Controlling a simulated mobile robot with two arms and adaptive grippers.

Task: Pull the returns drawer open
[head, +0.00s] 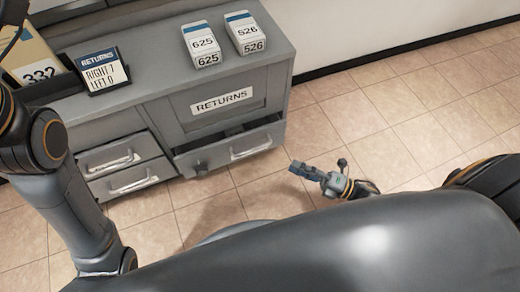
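The returns drawer (216,156) is at the bottom right of the grey cabinet, below a panel with a white RETURNS label (221,100). It stands partly open, with a dark gap showing above its front. Its pale bar handle (251,150) is on the right half of the front. My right gripper (297,169) is to the right of the drawer, above the floor, apart from the handle. Its fingers point left toward the drawer; their opening is too small to judge. My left arm comes in at the left, but its gripper is out of view.
Two smaller drawers (117,153) with bar handles are at the cabinet's left. On the cabinet top (160,67) stand a RETURNS sign (104,72), a 332 box (30,62), and boxes marked 625 (202,43) and 526 (246,32). The tiled floor (400,115) at right is clear.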

